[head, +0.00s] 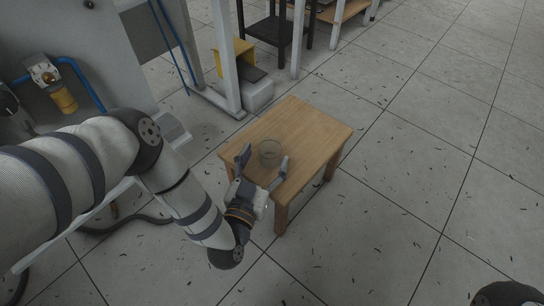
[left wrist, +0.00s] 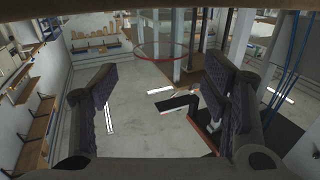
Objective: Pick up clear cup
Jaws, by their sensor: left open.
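The clear cup (head: 270,152) stands upright on a small wooden table (head: 313,128), near its left side. It is see-through and faint. My left gripper (head: 263,166) is open, at the table's near-left edge, with one finger on each side of the cup in the head view. I cannot tell whether either finger touches it. In the left wrist view the two dark fingers (left wrist: 158,95) are wide apart. A faint clear outline with a thin reddish rim (left wrist: 170,58) shows between and beyond them; it looks like the cup. My right gripper is not in view.
A grey machine (head: 90,45) with blue hoses and a yellow part stands at the left. A white frame post (head: 228,60) and a dark stand (head: 270,28) are behind the table. The tiled floor to the right is open.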

